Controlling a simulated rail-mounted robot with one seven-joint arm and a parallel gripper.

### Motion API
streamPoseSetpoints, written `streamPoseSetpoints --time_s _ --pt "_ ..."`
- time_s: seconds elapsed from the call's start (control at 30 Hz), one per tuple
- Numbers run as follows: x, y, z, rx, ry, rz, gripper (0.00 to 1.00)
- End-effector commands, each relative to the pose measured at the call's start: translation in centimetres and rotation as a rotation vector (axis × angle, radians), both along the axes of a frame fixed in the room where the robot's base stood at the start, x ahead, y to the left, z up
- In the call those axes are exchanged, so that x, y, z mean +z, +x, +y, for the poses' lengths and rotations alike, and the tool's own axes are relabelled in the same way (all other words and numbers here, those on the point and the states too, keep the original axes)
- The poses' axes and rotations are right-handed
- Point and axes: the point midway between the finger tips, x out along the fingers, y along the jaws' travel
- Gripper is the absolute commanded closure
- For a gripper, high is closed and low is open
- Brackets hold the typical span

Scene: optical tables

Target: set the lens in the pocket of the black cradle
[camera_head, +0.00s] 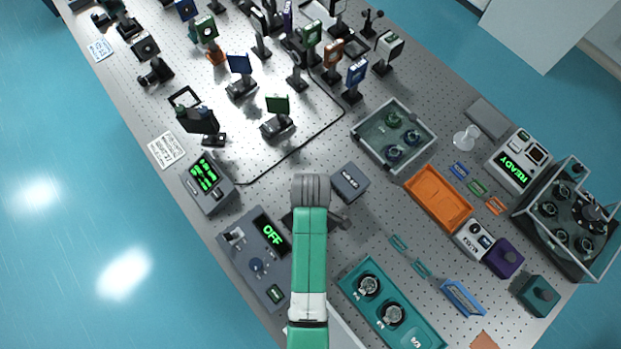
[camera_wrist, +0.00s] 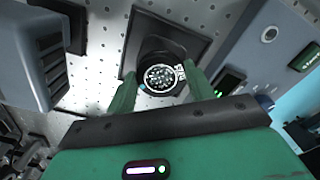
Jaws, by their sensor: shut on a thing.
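The lens (camera_wrist: 160,78) is a dark round piece with a white-marked ring and a speckled face, between the two green fingers of my gripper (camera_wrist: 162,73) in the wrist view. My gripper is shut on it. Just beyond it is the black cradle, a dark square plate (camera_wrist: 188,27) on the perforated table. The lens lines up with the cradle's middle and hides the pocket. I cannot tell whether the lens touches the cradle or is held above it. In the head view my arm covers the gripper and the lens.
A grey box (camera_head: 349,182) stands close beside my arm; its ribbed side shows in the wrist view (camera_wrist: 38,60). The control unit reading OFF (camera_head: 262,250) is on the other side. A teal tray (camera_head: 350,270) and an orange tray (camera_head: 438,198) lie to the right.

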Motion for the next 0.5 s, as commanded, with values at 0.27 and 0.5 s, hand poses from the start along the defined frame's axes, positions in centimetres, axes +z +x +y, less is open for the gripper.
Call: streamPoseSetpoints --time_s 0.27,0.5 --pt "-3.4 -0.1 0.1 0.001 0.000 -0.001 0.82" --pt "-3.6 -0.1 0.1 0.000 0.000 0.000 0.82"
